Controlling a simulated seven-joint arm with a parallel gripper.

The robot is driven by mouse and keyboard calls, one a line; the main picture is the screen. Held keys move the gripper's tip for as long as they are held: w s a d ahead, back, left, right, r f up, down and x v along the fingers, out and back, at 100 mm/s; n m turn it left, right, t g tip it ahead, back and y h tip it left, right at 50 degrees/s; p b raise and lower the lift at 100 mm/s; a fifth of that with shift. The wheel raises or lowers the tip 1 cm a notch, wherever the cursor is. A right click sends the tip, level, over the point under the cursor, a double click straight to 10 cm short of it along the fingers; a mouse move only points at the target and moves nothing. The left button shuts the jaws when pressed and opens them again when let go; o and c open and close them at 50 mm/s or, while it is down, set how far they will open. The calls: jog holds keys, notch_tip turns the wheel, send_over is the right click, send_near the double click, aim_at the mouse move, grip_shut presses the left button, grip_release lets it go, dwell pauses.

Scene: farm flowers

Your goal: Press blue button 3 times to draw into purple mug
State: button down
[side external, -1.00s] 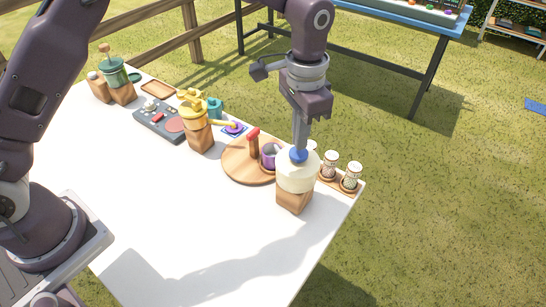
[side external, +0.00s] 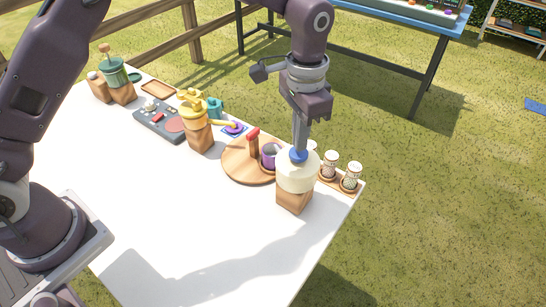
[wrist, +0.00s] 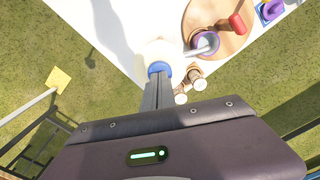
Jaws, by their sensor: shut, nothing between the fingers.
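The blue button (side external: 298,156) sits on top of a cream dispenser (side external: 296,175) on a wooden block near the table's right end. My gripper (side external: 299,148) is shut and empty, pointing down with its fingertips at the button. They look to be touching it. In the wrist view the blue button (wrist: 158,69) shows at the end of the shut fingers. The purple mug (side external: 268,158) stands on a round wooden board (side external: 240,165), left of the dispenser. The mug also shows in the wrist view (wrist: 206,40), with a pale spout over its opening.
A red-topped wooden post (side external: 253,137) stands on the board. Several jars (side external: 351,176) stand in a wooden rack right of the dispenser. A yellow dispenser (side external: 197,120), a grey panel (side external: 155,122) and a green dispenser (side external: 118,78) stand further left. The front of the table is clear.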

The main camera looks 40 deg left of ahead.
jog(key=shift+f, duration=1.2)
jog(key=shift+r, duration=1.35)
dwell(1.4)
jog(key=shift+f, duration=1.35)
jog(key=shift+r, duration=1.35)
dwell(1.3)
